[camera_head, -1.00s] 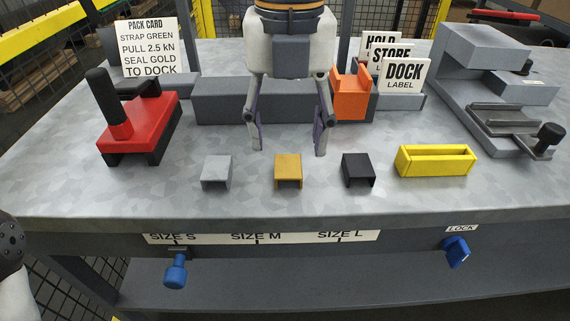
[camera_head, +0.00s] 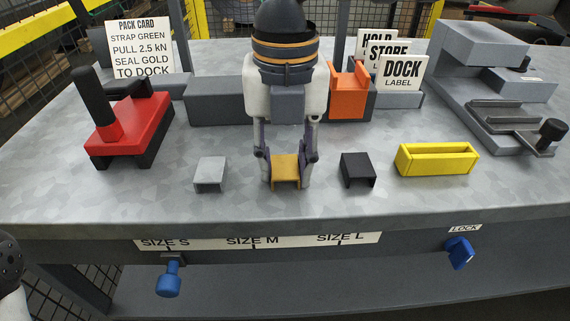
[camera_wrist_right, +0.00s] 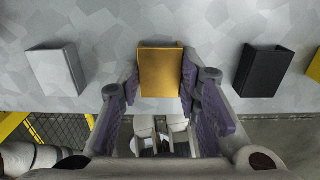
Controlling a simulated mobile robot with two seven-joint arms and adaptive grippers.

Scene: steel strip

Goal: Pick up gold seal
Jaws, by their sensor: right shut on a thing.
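The gold seal (camera_head: 285,168) is a small U-shaped metal channel in the middle of the bench front. It also shows between my fingers in the right wrist view (camera_wrist_right: 160,72). My right gripper (camera_head: 286,178) reaches down over it and is shut on it, a finger at each side. I cannot tell whether the seal touches the bench. A grey seal (camera_head: 210,172) sits to the left and a black seal (camera_head: 357,170) to the right, both apart from the gripper. My left gripper is not in view; only part of my left arm shows at the left edge.
A red tool (camera_head: 125,135) with a black handle stands at the left. A yellow tray (camera_head: 437,166) lies at the right, near a grey machine (camera_head: 490,85). An orange holder (camera_head: 349,92) and label cards (camera_head: 402,72) stand behind. Blue knobs (camera_head: 168,280) hang below the front edge.

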